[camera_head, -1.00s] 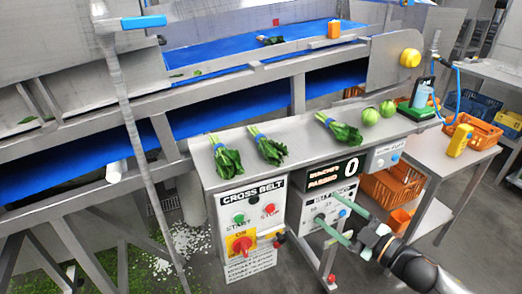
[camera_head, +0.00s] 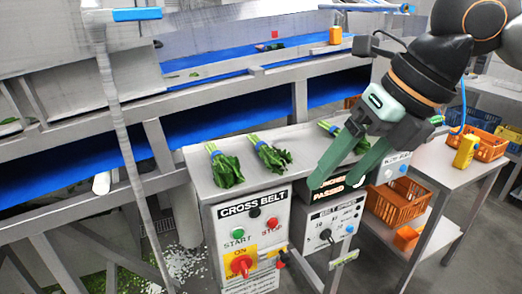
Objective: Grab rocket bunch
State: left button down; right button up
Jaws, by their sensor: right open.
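Three leafy green bunches with blue bands lie in a row on the steel ledge (camera_head: 200,165): the left bunch (camera_head: 227,170), the middle bunch (camera_head: 271,156) and the right bunch (camera_head: 329,127). I cannot tell which bunch is rocket. My right gripper (camera_head: 338,184) is open, its two green fingers pointing down and left in front of the ledge and over the counter display. I see nothing between its fingers. My left gripper is not in view.
A control panel with a red knob (camera_head: 241,264) is on the ledge's front. A blue belt (camera_head: 190,62) runs behind. Orange crates (camera_head: 398,203) and a yellow bottle (camera_head: 465,151) are by the side table at right. The ledge is clear left of the bunches.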

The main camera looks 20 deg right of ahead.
aim_at(272, 158)
jog(key=i, duration=0.9)
